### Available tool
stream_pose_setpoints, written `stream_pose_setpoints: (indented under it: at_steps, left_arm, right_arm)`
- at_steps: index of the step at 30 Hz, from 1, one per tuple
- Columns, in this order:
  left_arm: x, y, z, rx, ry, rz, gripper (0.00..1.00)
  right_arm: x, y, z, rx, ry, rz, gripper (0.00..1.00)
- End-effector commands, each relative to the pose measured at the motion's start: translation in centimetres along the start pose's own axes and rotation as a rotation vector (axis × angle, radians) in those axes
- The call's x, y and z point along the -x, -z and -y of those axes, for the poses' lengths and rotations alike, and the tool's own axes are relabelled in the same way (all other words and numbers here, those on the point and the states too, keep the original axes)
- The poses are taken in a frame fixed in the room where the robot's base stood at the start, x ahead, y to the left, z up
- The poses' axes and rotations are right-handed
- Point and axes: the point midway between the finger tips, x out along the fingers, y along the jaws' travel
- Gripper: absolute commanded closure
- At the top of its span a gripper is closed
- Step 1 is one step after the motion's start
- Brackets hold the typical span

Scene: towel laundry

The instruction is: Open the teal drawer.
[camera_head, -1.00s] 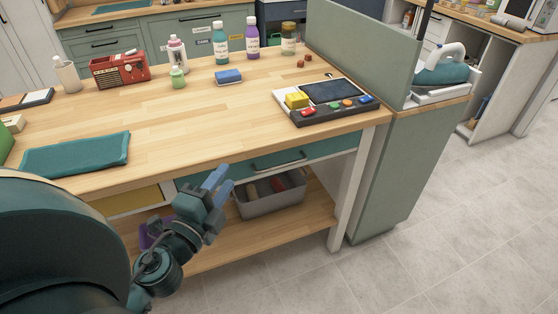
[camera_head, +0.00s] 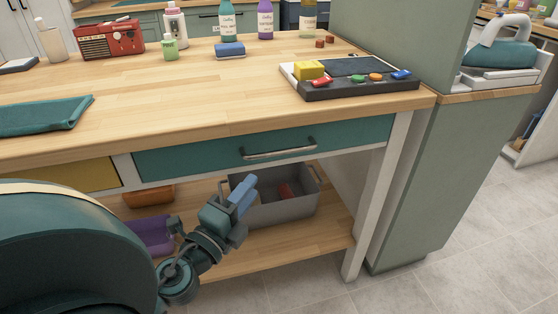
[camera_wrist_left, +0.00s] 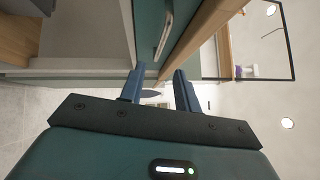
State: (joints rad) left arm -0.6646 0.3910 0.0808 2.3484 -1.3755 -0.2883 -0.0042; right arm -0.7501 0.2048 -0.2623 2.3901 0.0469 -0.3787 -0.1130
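The teal drawer (camera_head: 210,155) sits under the wooden tabletop, right of a yellow drawer, and looks closed. Its metal bar handle (camera_head: 278,150) runs across the middle of its front. My left gripper (camera_head: 243,196) is in front of the table, below and a little left of the handle, apart from it. In the left wrist view the two blue fingers (camera_wrist_left: 160,88) are spread with nothing between them; the teal drawer front (camera_wrist_left: 152,25) and its handle (camera_wrist_left: 163,36) show just beyond the fingertips. My right gripper is in neither view.
A grey bin (camera_head: 275,212) and a purple bin (camera_head: 152,234) stand on the lower shelf. The yellow drawer (camera_head: 70,178) is at left. A table leg (camera_head: 376,200) and a green panel (camera_head: 440,170) bound the right.

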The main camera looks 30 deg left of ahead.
Motion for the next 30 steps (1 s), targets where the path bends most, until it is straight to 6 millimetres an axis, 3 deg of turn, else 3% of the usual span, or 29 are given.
stream_pose_setpoints:
  at_steps: [7,18,24,30]
  left_arm:
    - [-4.2,-0.1,0.7,-0.003,0.004,-0.002,0.68]
    - [-10.6,-0.1,0.4,-0.003,0.002,0.001,0.68]
    - [-12.2,-0.1,0.2,-0.001,-0.001,0.001,0.68]
    - [-12.5,0.0,0.1,-0.001,-0.001,0.000,0.68]
  right_arm:
    - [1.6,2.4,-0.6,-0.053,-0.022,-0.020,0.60]
    - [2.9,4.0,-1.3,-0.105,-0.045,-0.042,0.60]
    - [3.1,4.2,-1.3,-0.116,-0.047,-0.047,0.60]
    - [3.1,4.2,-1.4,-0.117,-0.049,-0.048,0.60]
